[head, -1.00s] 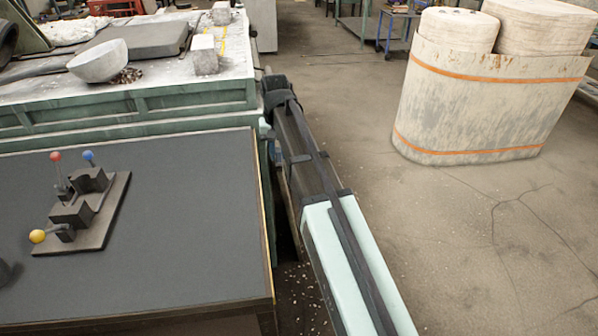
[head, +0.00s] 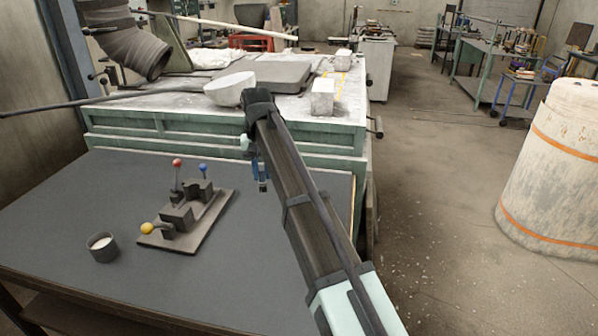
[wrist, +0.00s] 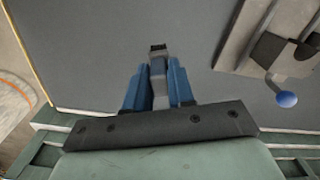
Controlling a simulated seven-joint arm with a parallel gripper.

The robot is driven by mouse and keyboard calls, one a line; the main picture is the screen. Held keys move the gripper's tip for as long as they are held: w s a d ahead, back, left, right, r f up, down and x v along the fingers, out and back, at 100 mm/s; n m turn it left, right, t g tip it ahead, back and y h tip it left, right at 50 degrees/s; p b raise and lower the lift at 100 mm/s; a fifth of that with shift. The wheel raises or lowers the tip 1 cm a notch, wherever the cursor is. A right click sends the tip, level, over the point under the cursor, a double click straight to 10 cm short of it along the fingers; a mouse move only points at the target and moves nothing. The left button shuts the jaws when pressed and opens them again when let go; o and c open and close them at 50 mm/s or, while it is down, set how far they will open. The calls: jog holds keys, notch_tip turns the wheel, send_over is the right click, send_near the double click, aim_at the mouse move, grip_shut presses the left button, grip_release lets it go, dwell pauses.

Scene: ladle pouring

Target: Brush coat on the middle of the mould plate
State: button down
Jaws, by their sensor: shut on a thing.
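The mould plate (head: 208,218) lies on the dark bench top, carrying dark mould blocks and levers with red, blue and yellow knobs. It also shows at the upper right of the wrist view (wrist: 231,48), partly cut off. A small dark cup (head: 102,252) with white stuff inside stands left of the plate. My gripper (head: 262,180) is above the bench's far right part, to the right of the plate and apart from it. In the wrist view its blue fingers (wrist: 158,80) are shut on a slim grey brush (wrist: 158,62) with a dark tip. The brush's tip touches nothing I can make out.
The dark bench top (head: 60,205) is clear around the plate and cup. Behind it stands a green-sided table (head: 225,130) with a white bowl (head: 229,88), a grey slab and pale blocks. A dark hose hangs at the upper left. Open floor lies to the right.

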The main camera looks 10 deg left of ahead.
jog(key=s+a+n, duration=0.4)
jog(key=s+a, duration=1)
jog(key=a, duration=0.3)
jog(key=s+a+r+n, duration=0.1)
jog(key=s+a+n, duration=0.3)
jog(key=s+a, duration=1)
jog(key=shift+s+a+r, duration=0.2)
jog(key=shift+a, duration=1.15)
jog(key=shift+f, duration=0.1)
jog(key=shift+f, duration=1.05)
jog(key=shift+f, duration=0.65)
jog(key=shift+r, duration=0.1)
notch_tip(320, 180, up, 7)
jog(key=shift+r, duration=0.2)
dwell(0.9)
